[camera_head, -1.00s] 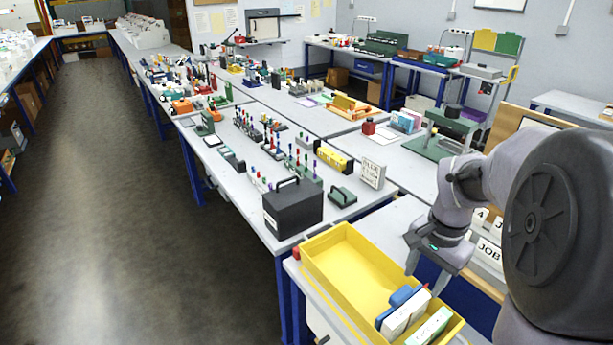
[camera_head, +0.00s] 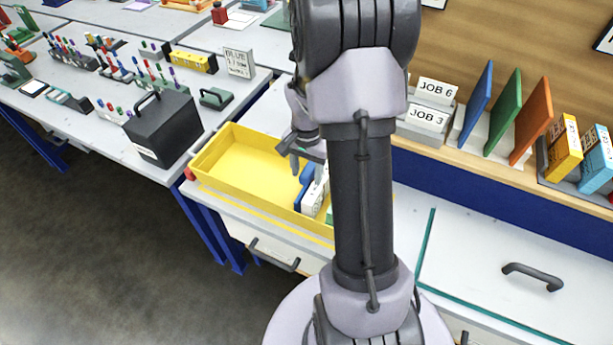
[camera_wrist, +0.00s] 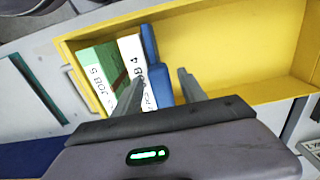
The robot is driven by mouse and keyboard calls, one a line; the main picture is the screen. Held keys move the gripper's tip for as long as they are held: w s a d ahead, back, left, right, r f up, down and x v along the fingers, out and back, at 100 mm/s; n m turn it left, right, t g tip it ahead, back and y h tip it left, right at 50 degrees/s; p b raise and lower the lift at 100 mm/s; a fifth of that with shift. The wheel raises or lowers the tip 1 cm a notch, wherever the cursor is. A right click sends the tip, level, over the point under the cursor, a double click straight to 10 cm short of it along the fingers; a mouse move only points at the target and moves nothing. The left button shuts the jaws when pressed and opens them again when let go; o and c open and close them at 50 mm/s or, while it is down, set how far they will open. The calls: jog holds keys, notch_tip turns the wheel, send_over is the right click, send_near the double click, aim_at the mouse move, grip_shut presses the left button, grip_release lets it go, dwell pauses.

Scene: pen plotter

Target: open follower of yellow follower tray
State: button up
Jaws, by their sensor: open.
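The yellow follower tray (camera_head: 233,160) sits on the bench left of my arm. The follower is the blue block (camera_wrist: 158,80) inside the tray, beside a white JOB box (camera_wrist: 133,58); in the head view the blue follower (camera_head: 303,186) is partly hidden by my arm. A green JOB 5 box (camera_wrist: 95,68) stands at the tray's end, beyond the white box. My gripper (camera_wrist: 160,82) is open, with its fingers on either side of the blue follower and the white box's edge. In the head view my gripper (camera_head: 297,155) is above the tray. I cannot tell whether the fingers touch anything.
A black box with a handle (camera_head: 163,130) stands left of the tray. JOB 6 and JOB 3 boxes (camera_head: 427,117), coloured panels (camera_head: 503,112) and upright binders (camera_head: 565,150) stand at the right. The tray's left part is empty.

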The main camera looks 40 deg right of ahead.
jog(key=shift+f, duration=0.25)
grip_shut()
dwell(1.3)
